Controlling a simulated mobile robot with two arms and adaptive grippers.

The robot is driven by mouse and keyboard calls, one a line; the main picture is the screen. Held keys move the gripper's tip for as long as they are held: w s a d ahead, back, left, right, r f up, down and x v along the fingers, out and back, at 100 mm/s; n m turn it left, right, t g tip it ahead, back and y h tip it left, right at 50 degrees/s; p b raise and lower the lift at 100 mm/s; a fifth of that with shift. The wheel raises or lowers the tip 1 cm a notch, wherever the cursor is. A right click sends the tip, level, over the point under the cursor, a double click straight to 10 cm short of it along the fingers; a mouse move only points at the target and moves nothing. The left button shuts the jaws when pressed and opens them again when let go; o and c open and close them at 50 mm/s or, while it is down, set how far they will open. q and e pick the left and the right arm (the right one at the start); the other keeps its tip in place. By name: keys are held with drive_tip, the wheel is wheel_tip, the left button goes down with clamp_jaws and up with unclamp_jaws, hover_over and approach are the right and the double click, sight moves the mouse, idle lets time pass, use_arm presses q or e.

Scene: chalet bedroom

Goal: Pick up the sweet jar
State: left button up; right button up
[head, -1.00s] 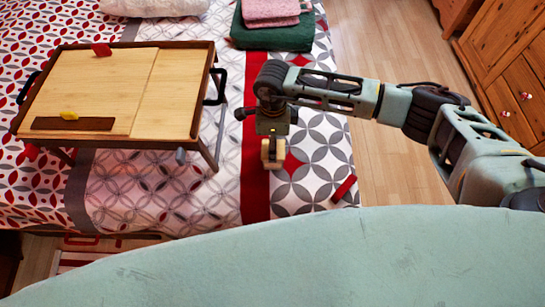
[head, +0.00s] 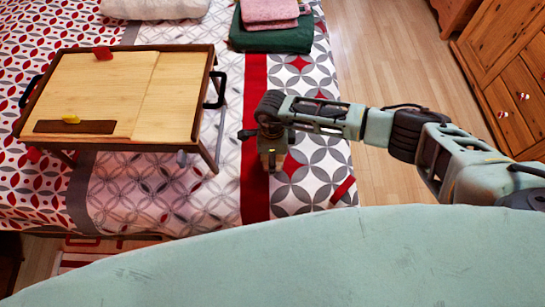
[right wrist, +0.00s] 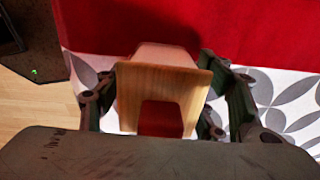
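A small object with a light wooden part and a dark red opening, seemingly the sweet jar (right wrist: 160,80), stands on the bed's red stripe and patterned cover in the right wrist view. My right gripper (head: 271,163) is down over it in the head view and hides most of it there. In the right wrist view the fingers of the right gripper (right wrist: 165,85) are apart, one on each side of the wooden part. Whether they touch it is unclear. My left gripper is not in view.
A wooden bed tray table (head: 175,95) with a yellow item (head: 71,118) and a red item (head: 102,53) stands to the left. Folded green (head: 270,40) and pink towels (head: 270,12) lie behind. A wooden cabinet (head: 510,80) is at the right.

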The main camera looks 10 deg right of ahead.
drive_tip(key=c, duration=1.2)
drive_tip(key=shift+w+r, duration=0.1)
